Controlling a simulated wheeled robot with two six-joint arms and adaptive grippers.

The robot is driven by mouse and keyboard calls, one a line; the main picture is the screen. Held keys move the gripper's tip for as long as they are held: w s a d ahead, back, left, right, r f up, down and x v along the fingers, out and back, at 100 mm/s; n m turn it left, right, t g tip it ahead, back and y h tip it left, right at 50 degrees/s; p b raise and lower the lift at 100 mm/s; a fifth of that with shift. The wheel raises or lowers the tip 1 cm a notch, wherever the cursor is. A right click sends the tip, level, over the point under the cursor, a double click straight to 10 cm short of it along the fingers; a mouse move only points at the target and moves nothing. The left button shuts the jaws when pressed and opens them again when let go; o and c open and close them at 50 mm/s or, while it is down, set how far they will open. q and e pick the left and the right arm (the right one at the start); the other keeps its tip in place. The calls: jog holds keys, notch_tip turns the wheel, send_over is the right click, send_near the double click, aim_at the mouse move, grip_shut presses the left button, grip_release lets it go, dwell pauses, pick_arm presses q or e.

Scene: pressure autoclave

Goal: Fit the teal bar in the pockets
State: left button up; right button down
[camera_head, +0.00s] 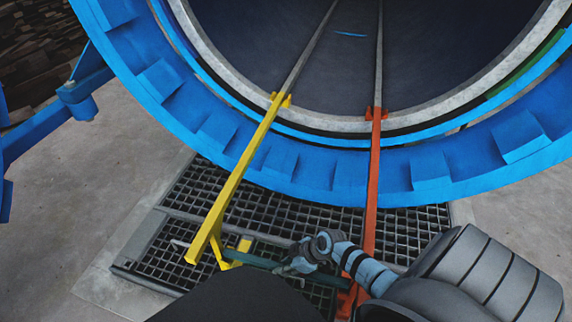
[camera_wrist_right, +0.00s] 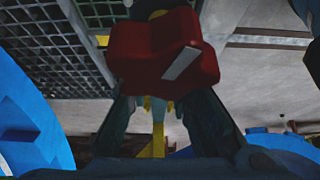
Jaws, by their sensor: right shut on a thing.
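The teal bar (camera_head: 258,262) lies low between the yellow rail (camera_head: 235,180) and the orange rail (camera_head: 373,190). Its left end is by the yellow rail's foot, near a small yellow block (camera_head: 244,246). Its right part runs toward the orange rail's foot (camera_head: 348,298). My right gripper (camera_head: 293,266) is shut on the bar between the two rails. I cannot tell whether either end sits in a pocket. In the right wrist view the fingers (camera_wrist_right: 160,125) flank a pale blue-grey piece, with yellow beyond. My left gripper is not in view.
The blue autoclave ring (camera_head: 300,170) and its dark opening fill the top. Both rails reach its rim. A dark floor grating (camera_head: 275,208) lies below, with concrete around it. In the wrist view a red block (camera_wrist_right: 150,60) is close to the fingers.

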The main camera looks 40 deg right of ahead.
jog(key=shift+f+b, duration=0.4)
jog(key=shift+f, duration=1)
jog(key=c, duration=1.4)
grip_release()
jog(key=shift+o, duration=0.2)
jog(key=v, duration=1.2)
jog(key=shift+r, duration=0.1)
